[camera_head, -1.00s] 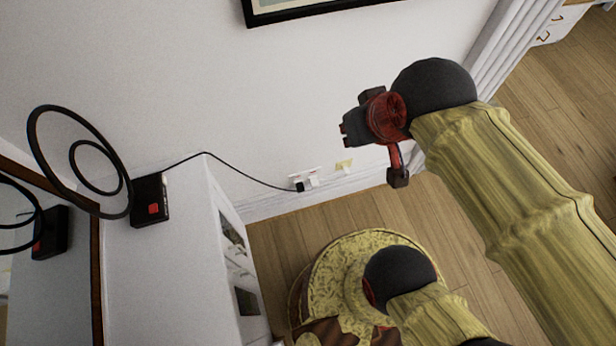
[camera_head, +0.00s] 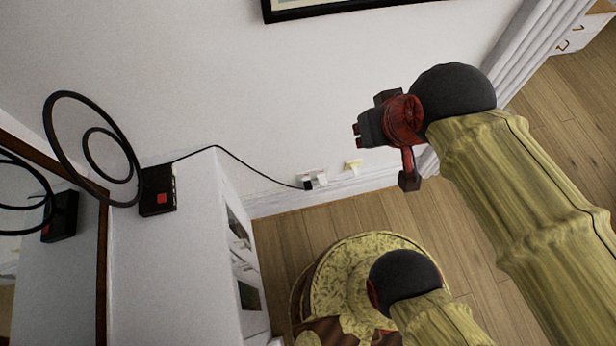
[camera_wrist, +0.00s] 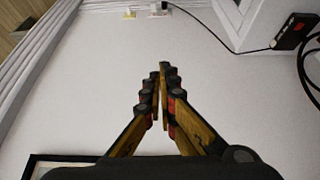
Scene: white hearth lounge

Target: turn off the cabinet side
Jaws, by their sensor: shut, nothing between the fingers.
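A black box with a red button (camera_head: 158,191) stands on the white cabinet (camera_head: 190,230) at the left, with a black ring-shaped antenna or loop above it. It also shows at the upper right of the wrist view (camera_wrist: 295,31). A black cable runs from it to a black plug (camera_head: 307,184) at a white wall socket (camera_head: 320,178) low on the wall. A small yellowish plate (camera_head: 353,165) is right of the socket. My gripper (camera_head: 358,134) is shut and empty, in the air right of the cabinet and apart from everything. Its fingertips meet in the wrist view (camera_wrist: 160,72).
A mirror (camera_head: 60,270) with a brown frame stands at the far left and reflects the box. A framed picture (camera_head: 330,8) hangs on the wall above. Wooden floor (camera_head: 285,240) lies by the cabinet.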

